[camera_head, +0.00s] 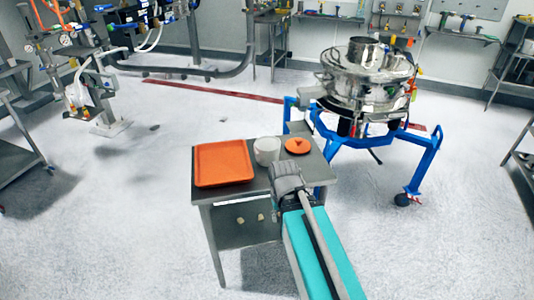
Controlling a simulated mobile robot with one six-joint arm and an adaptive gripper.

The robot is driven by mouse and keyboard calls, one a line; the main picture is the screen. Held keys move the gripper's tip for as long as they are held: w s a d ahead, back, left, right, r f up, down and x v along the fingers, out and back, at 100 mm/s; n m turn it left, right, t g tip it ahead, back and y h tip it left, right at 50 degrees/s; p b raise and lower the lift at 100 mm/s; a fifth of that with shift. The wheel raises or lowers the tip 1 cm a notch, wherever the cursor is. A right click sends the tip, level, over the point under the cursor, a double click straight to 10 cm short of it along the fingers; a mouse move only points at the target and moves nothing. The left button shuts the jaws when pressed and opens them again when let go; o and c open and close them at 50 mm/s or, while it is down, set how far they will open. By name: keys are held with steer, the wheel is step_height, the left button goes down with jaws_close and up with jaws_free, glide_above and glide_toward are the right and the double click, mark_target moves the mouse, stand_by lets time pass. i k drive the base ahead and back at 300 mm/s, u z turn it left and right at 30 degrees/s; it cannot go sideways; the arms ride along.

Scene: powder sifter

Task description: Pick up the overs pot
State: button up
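A white round pot (266,151) stands upright on the small grey table (232,217), between an orange tray and an orange round lid. It is the only pot I can make out on the table, and I see no label on it. An orange round lid (298,146) lies flat to the right of the pot. My arm rises from the bottom of the view, with its grey joint just in front of the pot and lid. My gripper's fingers do not show.
An orange tray (222,163) covers the table's left part. A steel sifter (365,75) on a blue wheeled frame (425,155) stands close behind the table to the right. Hoses and machinery (90,75) are at the far left.

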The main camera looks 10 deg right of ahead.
mark_target(266, 149)
steer(key=k, duration=1.35)
steer(key=u, duration=0.4)
steer(key=i, duration=0.8)
steer(key=u, duration=0.35)
steer(key=i, duration=1.05)
steer(key=z, duration=0.7)
